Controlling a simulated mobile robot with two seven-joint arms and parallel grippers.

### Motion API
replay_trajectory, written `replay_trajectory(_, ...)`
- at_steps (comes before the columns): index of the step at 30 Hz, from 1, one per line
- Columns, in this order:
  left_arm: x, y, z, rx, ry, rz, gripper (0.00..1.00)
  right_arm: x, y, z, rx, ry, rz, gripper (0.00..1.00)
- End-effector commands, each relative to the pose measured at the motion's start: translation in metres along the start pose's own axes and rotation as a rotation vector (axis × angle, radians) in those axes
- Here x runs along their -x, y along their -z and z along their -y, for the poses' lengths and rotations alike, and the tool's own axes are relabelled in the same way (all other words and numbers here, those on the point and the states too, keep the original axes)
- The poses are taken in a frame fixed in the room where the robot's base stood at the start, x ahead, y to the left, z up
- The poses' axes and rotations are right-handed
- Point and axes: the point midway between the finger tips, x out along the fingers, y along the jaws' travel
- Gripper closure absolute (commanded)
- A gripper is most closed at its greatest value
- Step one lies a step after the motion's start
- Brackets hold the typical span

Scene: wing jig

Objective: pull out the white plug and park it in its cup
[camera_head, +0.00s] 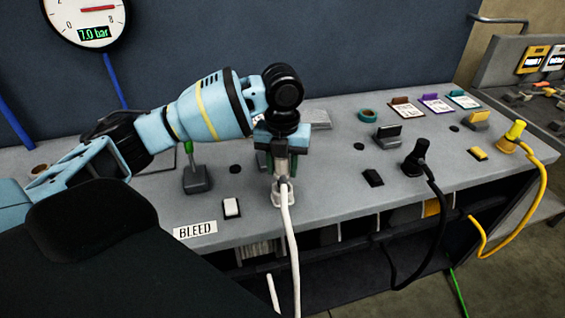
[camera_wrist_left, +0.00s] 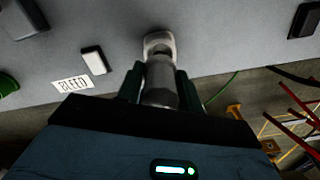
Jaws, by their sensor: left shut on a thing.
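The white plug (camera_head: 282,167) stands upright at the front of the grey bench, with a grey body and a white cable (camera_head: 291,235) hanging over the edge. My left gripper (camera_head: 283,150) comes down from above and is shut on the plug. In the left wrist view the fingers (camera_wrist_left: 160,88) close on both sides of the plug's grey body (camera_wrist_left: 160,78). The plug's lower end meets a white ring-shaped seat (camera_wrist_left: 159,44), which also shows in the head view (camera_head: 283,199). I cannot tell whether this seat is the socket or the cup. My right gripper is not in view.
A black plug (camera_head: 415,160) and a yellow plug (camera_head: 513,134) with cables stand to the right. A white rocker switch (camera_head: 231,207), a BLEED label (camera_head: 195,229) and a green-stemmed lever (camera_head: 196,178) are to the left. A gauge (camera_head: 87,14) reads 7.0 bar.

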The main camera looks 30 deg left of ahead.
Motion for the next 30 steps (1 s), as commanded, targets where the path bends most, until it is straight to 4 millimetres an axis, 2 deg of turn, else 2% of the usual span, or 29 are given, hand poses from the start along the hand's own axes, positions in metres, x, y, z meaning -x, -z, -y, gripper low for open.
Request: replay_trajectory(30,-0.0037,-0.0004,0.0002,0.000,0.000,0.000,0.85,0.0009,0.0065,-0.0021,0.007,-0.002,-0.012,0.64)
